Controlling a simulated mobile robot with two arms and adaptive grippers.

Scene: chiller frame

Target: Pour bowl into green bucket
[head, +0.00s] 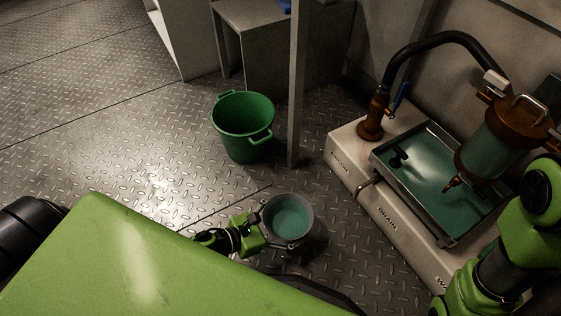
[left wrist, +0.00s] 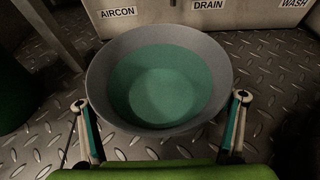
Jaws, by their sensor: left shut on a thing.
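A grey bowl (head: 288,217) with teal liquid in it is held by my left gripper (head: 268,236) above the metal floor. In the left wrist view the bowl (left wrist: 158,125) sits level between the two fingers of the left gripper (left wrist: 163,122), one finger at each side. The green bucket (head: 243,127) stands upright on the floor, beyond the bowl and to its left in the head view. It looks empty as far as its inside shows. A green edge at the far left of the left wrist view may be the bucket. My right gripper is not seen; only my right arm shows at the right.
A grey post (head: 297,85) rises just right of the bucket. A white unit (head: 345,168) labelled AIRCON and DRAIN stands at the right, with a metal tray (head: 456,238) of teal liquid and a hose (head: 437,38). Floor at the left is clear.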

